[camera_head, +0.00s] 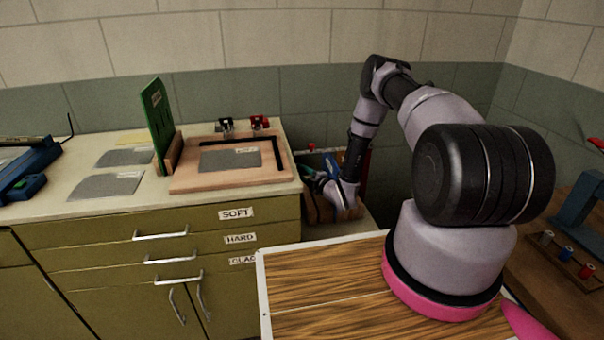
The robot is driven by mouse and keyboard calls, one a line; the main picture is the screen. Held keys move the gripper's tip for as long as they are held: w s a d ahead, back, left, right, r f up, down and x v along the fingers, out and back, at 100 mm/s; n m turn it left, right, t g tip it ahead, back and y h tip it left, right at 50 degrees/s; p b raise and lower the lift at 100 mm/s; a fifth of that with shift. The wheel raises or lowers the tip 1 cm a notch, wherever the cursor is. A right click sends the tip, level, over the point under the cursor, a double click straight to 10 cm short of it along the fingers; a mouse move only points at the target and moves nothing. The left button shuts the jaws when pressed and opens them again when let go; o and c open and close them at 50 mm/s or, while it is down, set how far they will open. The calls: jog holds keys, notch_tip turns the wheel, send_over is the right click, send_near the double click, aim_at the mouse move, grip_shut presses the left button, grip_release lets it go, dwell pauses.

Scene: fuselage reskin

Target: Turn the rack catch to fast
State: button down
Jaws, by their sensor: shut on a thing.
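The tool rack (312,211) is a brownish open holder in the gap right of the green cabinet. Green and blue tool handles show in it. A small red knob (311,147) stands at its back; I cannot tell whether it is the catch. My arm reaches down to the rack, with my gripper (338,192) low at its right side beside the blue handle. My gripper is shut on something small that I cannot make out. The catch and its setting cannot be read from here.
The cabinet top (60,205) holds a wooden board (235,185), grey sheets (105,187) and an upright green panel (157,125). Red and black clamps (260,122) stand behind the board. A wood-grained surface (320,295) lies in front. A bench with small spools (567,252) is at right.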

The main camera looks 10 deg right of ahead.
jog(key=m, duration=0.1)
jog(key=m+t, duration=0.1)
jog(key=m, duration=0.1)
jog(key=shift+d+f+t+y, duration=0.1)
jog(key=shift+f+t+y, duration=0.2)
jog(key=shift+y, duration=0.1)
jog(key=m, duration=0.2)
jog(key=m+t, duration=0.1)
jog(key=m, duration=0.1)
jog(key=shift+f+t, duration=0.1)
jog(key=shift+t, duration=0.2)
jog(key=m+t+h, duration=0.1)
jog(key=m, duration=0.2)
jog(key=m+t+h, duration=0.1)
jog(key=m, duration=0.1)
jog(key=m+t, duration=0.1)
jog(key=m, duration=0.2)
jog(key=shift+a+f+m+h, duration=0.2)
jog(key=shift+m+h, duration=0.1)
jog(key=shift+h, duration=0.1)
jog(key=shift+m, duration=0.3)
jog(key=shift+c, duration=2.3)
grip_release()
jog(key=shift+r, duration=0.1)
